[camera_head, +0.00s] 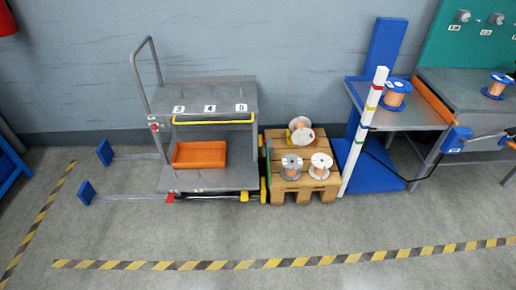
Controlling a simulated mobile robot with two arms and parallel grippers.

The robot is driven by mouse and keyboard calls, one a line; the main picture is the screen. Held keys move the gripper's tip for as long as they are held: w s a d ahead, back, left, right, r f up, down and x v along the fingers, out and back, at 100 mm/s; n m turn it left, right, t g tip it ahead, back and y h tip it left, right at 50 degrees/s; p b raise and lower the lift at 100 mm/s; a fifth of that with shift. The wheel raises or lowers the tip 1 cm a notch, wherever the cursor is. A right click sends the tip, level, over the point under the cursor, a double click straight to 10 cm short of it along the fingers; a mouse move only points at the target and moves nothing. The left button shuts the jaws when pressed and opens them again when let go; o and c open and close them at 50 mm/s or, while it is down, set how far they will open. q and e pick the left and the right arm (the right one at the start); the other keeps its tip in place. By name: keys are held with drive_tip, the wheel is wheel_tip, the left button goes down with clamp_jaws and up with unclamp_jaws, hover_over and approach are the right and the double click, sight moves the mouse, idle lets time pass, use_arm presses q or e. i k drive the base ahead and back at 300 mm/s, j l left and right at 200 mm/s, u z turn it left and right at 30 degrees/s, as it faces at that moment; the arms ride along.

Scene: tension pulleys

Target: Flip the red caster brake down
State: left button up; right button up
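A grey two-shelf cart (210,100) with an upright handle at its left stands against the wall, left of centre. A small red piece (170,198), which looks like the caster brake, shows low at the cart's front left corner, near the floor. It is too small to tell whether it is up or down. The caster itself is mostly hidden under the lower shelf. Neither of my grippers shows in this view.
An orange bin (200,154) sits on the cart's lower shelf. Two blue end plates (85,191) stand on floor rails left of it. A wooden pallet (300,187) with several spools stands close at its right. The floor in front is clear, with striped tape (270,263).

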sight(171, 196)
drive_tip(key=i+j+u, duration=0.15)
drive_tip(key=i, duration=1.25)
